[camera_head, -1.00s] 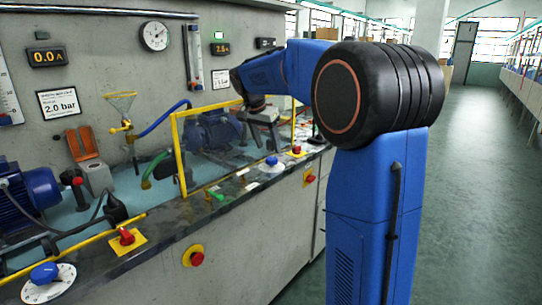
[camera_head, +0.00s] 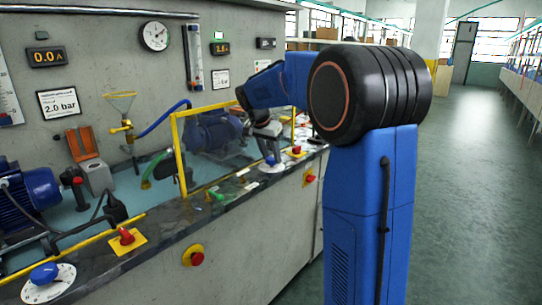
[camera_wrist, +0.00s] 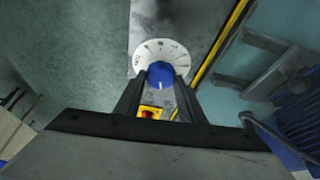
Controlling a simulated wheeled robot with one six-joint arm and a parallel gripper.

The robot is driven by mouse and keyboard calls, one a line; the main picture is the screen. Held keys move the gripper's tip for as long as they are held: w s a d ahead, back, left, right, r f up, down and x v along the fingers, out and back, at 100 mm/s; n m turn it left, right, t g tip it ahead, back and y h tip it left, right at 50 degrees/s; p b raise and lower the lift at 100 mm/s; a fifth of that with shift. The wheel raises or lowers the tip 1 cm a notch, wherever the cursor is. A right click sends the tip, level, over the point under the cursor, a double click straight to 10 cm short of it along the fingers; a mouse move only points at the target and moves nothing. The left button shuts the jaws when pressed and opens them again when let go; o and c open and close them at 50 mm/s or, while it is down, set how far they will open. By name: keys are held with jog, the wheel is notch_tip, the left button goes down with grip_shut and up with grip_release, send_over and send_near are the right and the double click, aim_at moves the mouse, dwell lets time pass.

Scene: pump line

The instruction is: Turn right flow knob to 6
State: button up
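The right flow knob (camera_head: 271,160) is blue and sits on a white round dial (camera_head: 267,169) on the bench's front ledge. In the wrist view the blue knob (camera_wrist: 160,72) has a pale pointer mark toward the bottom of the picture, and the white dial (camera_wrist: 143,52) shows dark scale marks too small to read. My gripper (camera_head: 269,151) is pointed down, right above the knob in the head view. In the wrist view my gripper (camera_wrist: 161,78) is open, with one dark finger on each side of the knob. I cannot tell whether the fingers touch it.
Another blue knob (camera_head: 44,272) on a white dial is at the near left. A yellow-framed clear guard (camera_head: 178,150) rises behind the ledge. The aisle floor (camera_head: 470,200) at right is clear.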

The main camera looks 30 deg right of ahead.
dwell(0.3)
jog(key=n+t, duration=0.1)
jog(key=n, duration=0.2)
jog(key=n+t+y, duration=0.1)
jog(key=n, duration=0.2)
jog(key=shift+s+d+n+y, duration=0.1)
jog(key=shift+d+n+y, duration=0.05)
jog(key=shift+n+y, duration=0.2)
jog(key=n+y, duration=0.1)
jog(key=n, duration=0.2)
jog(key=n+y, duration=0.1)
jog(key=n, duration=0.3)
jog(key=shift+d+t+y, duration=0.15)
jog(key=shift+t+y, duration=0.2)
jog(key=shift+t, duration=0.05)
jog(key=n+y, duration=0.1)
jog(key=n, duration=0.1)
jog(key=n+y, duration=0.1)
jog(key=n, duration=0.2)
jog(key=shift+n+g, duration=0.25)
jog(key=shift+g, duration=0.15)
jog(key=shift+n+g+y, duration=0.5)
jog(key=shift+n, duration=1.6)
jog(key=o, duration=1.1)
jog(key=shift+d, duration=0.1)
jog(key=shift+c, duration=0.2)
